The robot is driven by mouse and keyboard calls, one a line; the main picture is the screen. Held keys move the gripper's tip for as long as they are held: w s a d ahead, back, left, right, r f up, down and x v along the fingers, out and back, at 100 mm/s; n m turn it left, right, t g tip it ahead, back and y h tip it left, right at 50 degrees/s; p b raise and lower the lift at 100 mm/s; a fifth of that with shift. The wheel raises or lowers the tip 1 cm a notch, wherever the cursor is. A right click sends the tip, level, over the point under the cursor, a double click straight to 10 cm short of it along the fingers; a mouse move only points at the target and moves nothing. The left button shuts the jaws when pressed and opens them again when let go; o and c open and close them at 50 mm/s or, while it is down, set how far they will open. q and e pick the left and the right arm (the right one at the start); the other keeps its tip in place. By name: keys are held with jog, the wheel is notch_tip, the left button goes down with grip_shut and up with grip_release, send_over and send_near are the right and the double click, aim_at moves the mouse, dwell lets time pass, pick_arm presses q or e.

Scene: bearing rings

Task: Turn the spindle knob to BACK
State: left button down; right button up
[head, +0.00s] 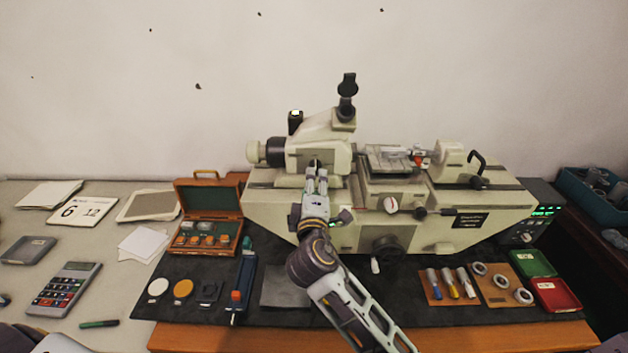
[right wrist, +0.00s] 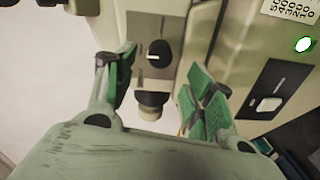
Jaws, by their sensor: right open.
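A black knob (right wrist: 159,54) with a white pointer mark sits on a dark plate on the cream machine (head: 300,154). In the right wrist view its mark points left; the plate's lettering is too small to read. A second dark round part (right wrist: 152,101) shows below it. My right gripper (head: 317,178) is at the front of the machine's headstock. In the right wrist view its green-padded fingers (right wrist: 152,78) are spread, one on each side of the knob area, with nothing between the pads. In the head view the gripper mostly hides the knob. My left gripper is not in view.
A wooden case (head: 208,206), a blue-and-red tool (head: 242,285) and discs lie left on the dark mat (head: 430,308). Sleeves, rings and green and red trays (head: 555,295) lie right.

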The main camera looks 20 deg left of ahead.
jog(key=v, duration=0.6)
jog(key=shift+s+d, duration=0.1)
jog(key=shift+s, duration=0.05)
dwell(0.6)
